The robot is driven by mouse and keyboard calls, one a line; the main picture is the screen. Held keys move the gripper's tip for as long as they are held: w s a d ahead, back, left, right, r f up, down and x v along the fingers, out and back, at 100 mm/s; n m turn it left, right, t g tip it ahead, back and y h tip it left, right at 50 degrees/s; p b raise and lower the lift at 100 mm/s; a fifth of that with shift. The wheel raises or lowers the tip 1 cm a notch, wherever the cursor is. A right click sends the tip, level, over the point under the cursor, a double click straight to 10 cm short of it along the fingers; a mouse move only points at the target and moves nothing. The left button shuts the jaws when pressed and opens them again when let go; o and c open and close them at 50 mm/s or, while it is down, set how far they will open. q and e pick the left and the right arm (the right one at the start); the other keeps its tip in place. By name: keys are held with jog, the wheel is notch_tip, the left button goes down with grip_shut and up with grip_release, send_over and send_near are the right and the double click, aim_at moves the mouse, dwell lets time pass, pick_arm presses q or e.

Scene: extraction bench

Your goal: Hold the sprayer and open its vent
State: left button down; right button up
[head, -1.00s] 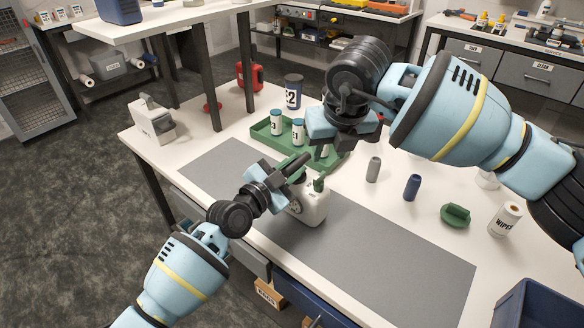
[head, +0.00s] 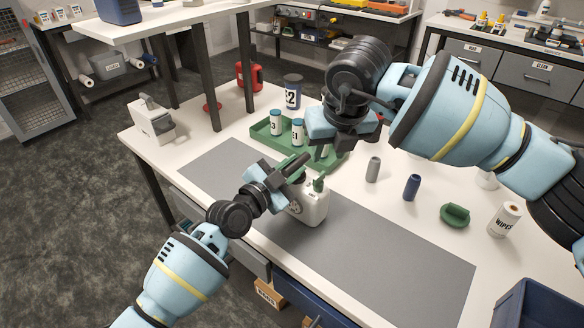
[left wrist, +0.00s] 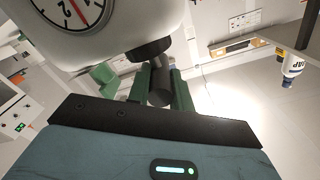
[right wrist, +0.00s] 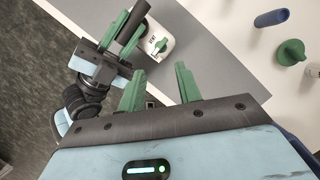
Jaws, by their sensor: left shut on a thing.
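The sprayer (head: 314,206) is a white bottle with a round dial, upright on the grey mat. It also shows in the right wrist view (right wrist: 157,36). A green part (head: 320,182) sits on its top. In the left wrist view, the body (left wrist: 110,30) and dial (left wrist: 75,10) are close. My left gripper (left wrist: 160,92) is shut on the sprayer's dark handle (left wrist: 159,88), its green fingers on either side. My right gripper (right wrist: 160,88) is open and empty above the bench, apart from the sprayer. I cannot make out which part is the vent.
A green tray (head: 262,139) with labelled bottles stands behind the sprayer. A grey cylinder (head: 373,169), a blue cylinder (head: 412,187), a green handled piece (head: 455,215) and a wipes roll (head: 504,219) stand to the right. The mat's right part (head: 400,255) is clear.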

aim_at(319, 176)
jog(key=n, duration=0.3)
jog(key=a+n, duration=0.1)
jog(key=n, duration=0.2)
jog(key=shift+a+r+h, duration=0.1)
jog(key=shift+a+h, duration=0.1)
jog(key=shift+h, duration=0.2)
jog(key=shift+s+a+r+n+h, duration=0.1)
jog(key=shift+a+r+n+h, duration=0.35)
jog(key=shift+n, duration=2.85)
jog(key=shift+w+a+r+n+h, duration=0.15)
jog(key=shift+a+n+h, duration=0.4)
jog(key=shift+n, duration=2.75)
jog(key=shift+s+a+r+n+h, duration=0.15)
jog(key=shift+a+r+n+h, duration=0.4)
jog(key=shift+n, duration=2.75)
jog(key=shift+d+f, duration=0.1)
jog(key=shift+f, duration=0.1)
jog(key=x, duration=1.2)
jog(key=shift+s, duration=0.1)
grip_shut()
